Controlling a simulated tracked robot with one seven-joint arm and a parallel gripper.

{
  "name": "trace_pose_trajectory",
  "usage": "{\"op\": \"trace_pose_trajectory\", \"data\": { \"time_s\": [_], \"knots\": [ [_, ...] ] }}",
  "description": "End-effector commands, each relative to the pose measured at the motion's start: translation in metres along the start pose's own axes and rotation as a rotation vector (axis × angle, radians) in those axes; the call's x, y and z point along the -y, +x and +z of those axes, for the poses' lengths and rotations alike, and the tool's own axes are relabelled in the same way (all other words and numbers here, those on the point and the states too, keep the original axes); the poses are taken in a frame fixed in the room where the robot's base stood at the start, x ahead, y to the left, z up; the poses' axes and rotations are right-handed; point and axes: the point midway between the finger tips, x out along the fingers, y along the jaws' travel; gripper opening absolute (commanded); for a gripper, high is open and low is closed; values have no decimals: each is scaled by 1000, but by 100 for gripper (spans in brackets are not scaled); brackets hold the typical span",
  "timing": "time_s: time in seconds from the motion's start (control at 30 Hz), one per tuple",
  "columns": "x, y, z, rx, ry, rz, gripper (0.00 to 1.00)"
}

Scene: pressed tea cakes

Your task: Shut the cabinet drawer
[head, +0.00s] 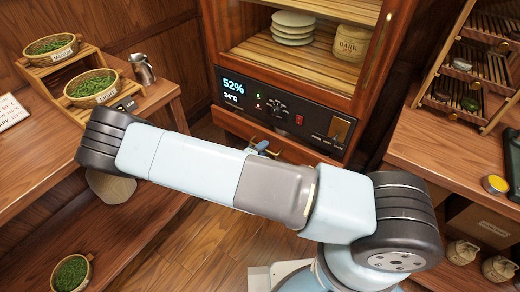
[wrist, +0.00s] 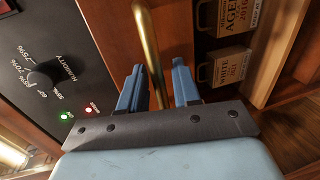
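The cabinet (head: 388,50) stands at the back centre in the head view. The wooden drawer front (head: 232,122) shows just below its control panel and seems to stand out a little; my arm hides much of it, so how far is unclear. My gripper (head: 263,149) is at the drawer front, small and partly hidden behind my arm. In the wrist view my gripper (wrist: 158,88) has its two blue fingers apart. A brass handle bar (wrist: 148,45) runs between them, with visible gaps on both sides. I cannot tell whether any part touches it.
The control panel (head: 285,112) reads 52% and 24°C. Labelled packages (wrist: 226,66) sit at right in the wrist view. A left counter (head: 40,150) holds baskets of green leaves. A right counter (head: 445,140) bears a slatted rack (head: 465,75). Floor (head: 190,230) is open at left.

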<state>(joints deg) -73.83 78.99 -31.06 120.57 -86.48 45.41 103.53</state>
Motion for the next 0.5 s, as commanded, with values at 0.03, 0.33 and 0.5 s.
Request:
{"op": "trace_pose_trajectory", "data": {
  "time_s": [0.03,0.33,0.5],
  "knots": [
    [0,2,0,1,0,0,32],
    [0,3,0,1,1,0,32],
    [0,3,0,0,1,0,16]
  ]
}}
